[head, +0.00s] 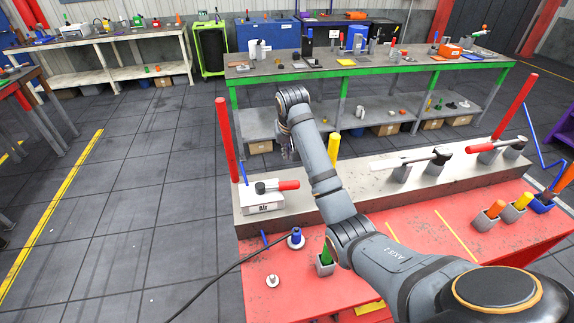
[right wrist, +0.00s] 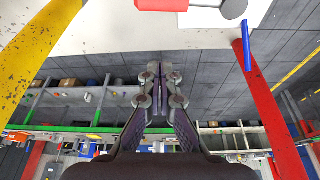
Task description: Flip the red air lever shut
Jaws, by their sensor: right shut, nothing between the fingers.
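The red air lever (head: 287,185) is on a white box marked AIR (head: 263,204) at the left end of the grey raised bench. The lever points right from a dark round pivot. In the right wrist view the red lever (right wrist: 160,4) shows at the top edge, cut off, beside its grey pivot. My right gripper (head: 287,150) hangs beyond the box and is partly hidden by my arm. In the right wrist view its fingertips (right wrist: 161,75) are together with nothing between them, apart from the lever. My left gripper is not in view.
A tall red post (head: 229,140) and a thin blue rod (head: 243,172) stand beside the box. A yellow post (head: 333,146) stands to its right. Clamps with red handles (head: 480,148) are farther right. A green-edged workbench (head: 270,72) stands behind, across open floor.

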